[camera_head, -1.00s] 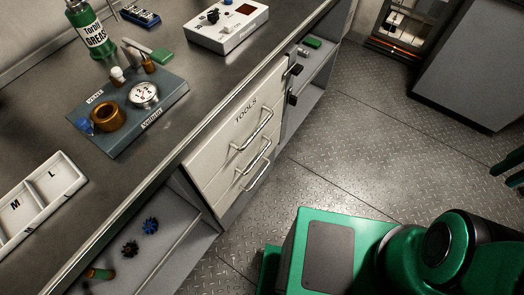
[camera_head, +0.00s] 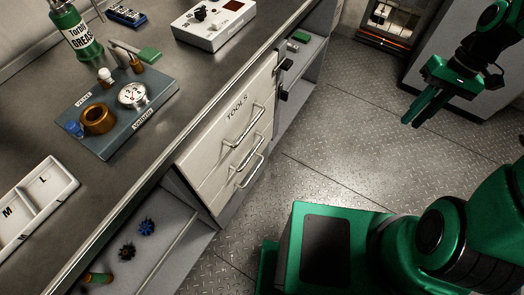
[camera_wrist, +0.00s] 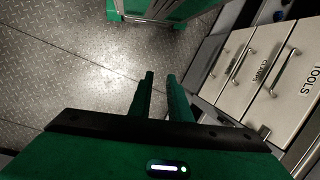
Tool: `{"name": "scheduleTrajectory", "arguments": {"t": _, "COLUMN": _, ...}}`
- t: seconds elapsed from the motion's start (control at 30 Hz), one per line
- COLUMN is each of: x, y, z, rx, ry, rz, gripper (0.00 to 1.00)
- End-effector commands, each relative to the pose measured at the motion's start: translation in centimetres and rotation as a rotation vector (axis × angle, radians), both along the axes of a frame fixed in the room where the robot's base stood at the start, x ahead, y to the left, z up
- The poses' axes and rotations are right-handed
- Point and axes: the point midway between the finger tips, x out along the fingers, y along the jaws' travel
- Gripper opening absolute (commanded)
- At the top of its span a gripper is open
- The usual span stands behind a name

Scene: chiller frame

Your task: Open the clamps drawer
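The drawer unit in the head view has a top drawer marked TOOLS (camera_head: 228,107), with a middle drawer (camera_head: 222,163) and a bottom drawer (camera_head: 224,189) below it. All look shut, each with a silver bar handle. In the wrist view the TOOLS drawer (camera_wrist: 301,95) is at the right.
The worktop (camera_head: 125,170) holds a grease bottle (camera_head: 76,35), a gauge board (camera_head: 150,112), a white control box (camera_head: 213,25) and a white tray (camera_head: 40,190). Open shelves (camera_head: 150,260) flank the drawers. The floor (camera_head: 330,130) between drawers and gripper is clear.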

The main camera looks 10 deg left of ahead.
Motion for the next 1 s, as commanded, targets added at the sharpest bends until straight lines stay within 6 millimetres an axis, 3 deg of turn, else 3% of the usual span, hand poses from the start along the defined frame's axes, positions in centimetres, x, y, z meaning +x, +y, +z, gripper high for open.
{"name": "scheduleTrajectory", "arguments": {"t": 0.2, "x": 3.0, "y": 5.0, "z": -5.9, "rx": 0.160, "ry": 0.049, "rz": 0.121, "gripper": 0.17}}
{"name": "scheduleTrajectory", "arguments": {"t": 0.43, "x": 4.6, "y": 11.0, "z": -11.7, "rx": 0.357, "ry": 0.088, "rz": 0.209, "gripper": 0.17}}
{"name": "scheduleTrajectory", "arguments": {"t": 0.7, "x": 4.6, "y": 18.6, "z": -17.8, "rx": 0.616, "ry": 0.126, "rz": 0.259, "gripper": 0.17}}
{"name": "scheduleTrajectory", "arguments": {"t": 1.0, "x": 2.9, "y": 26.7, "z": -22.8, "rx": 0.924, "ry": 0.154, "rz": 0.234, "gripper": 0.17}}
